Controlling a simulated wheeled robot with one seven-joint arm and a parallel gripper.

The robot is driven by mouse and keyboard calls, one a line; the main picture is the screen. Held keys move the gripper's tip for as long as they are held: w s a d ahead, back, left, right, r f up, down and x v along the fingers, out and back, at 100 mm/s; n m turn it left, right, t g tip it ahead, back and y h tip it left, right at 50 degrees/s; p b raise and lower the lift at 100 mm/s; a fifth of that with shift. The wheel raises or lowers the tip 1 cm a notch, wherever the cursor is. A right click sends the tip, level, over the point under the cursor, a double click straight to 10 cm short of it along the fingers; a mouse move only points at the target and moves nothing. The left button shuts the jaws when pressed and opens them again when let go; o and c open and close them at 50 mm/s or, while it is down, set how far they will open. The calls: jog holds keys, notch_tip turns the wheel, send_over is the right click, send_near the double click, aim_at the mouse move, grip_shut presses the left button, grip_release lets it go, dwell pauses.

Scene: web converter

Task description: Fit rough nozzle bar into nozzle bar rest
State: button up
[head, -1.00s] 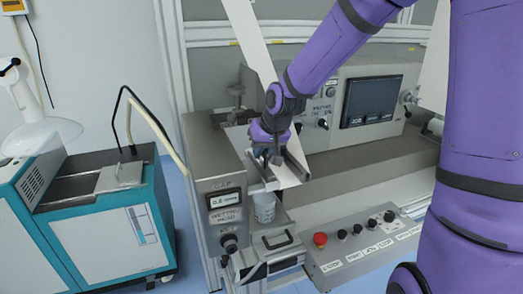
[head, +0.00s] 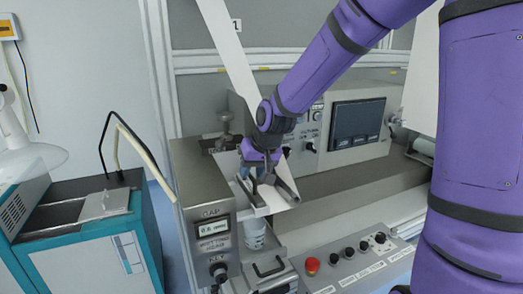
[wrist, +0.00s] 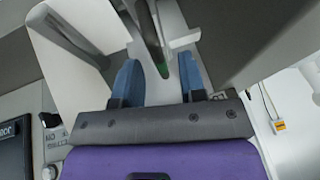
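My gripper (head: 257,179) is low over the coating station of the machine, between two slanting grey bars. In the wrist view its two blue fingers (wrist: 158,72) are apart. A slim dark grey bar with a green spot (wrist: 150,36), possibly the rough nozzle bar, runs toward the gap between them. Space shows on both sides of it, so no grip on it is visible. Another grey bar (wrist: 68,34) slants at the upper left. In the head view a grey bar (head: 287,190) lies just right of the fingers. I cannot tell which part is the nozzle bar rest.
A white web (head: 232,52) runs down steeply behind my gripper. A white cup (head: 254,236) stands below it. The GAP display box (head: 213,227) is close on the left; a button panel with a red button (head: 312,265) is in front. A teal cabinet (head: 85,260) stands far left.

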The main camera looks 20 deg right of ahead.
jog(key=v, duration=0.9)
jog(key=shift+s+r, duration=0.2)
jog(key=shift+r, duration=0.15)
jog(key=s+d+r+h, duration=0.1)
jog(key=s+d+r, duration=0.1)
jog(key=s, duration=1)
jog(key=s+d+r+h, duration=0.1)
jog(key=s+d+r, duration=0.2)
jog(key=s, duration=0.9)
jog(key=shift+r+t, duration=0.25)
jog(key=shift+t, duration=0.05)
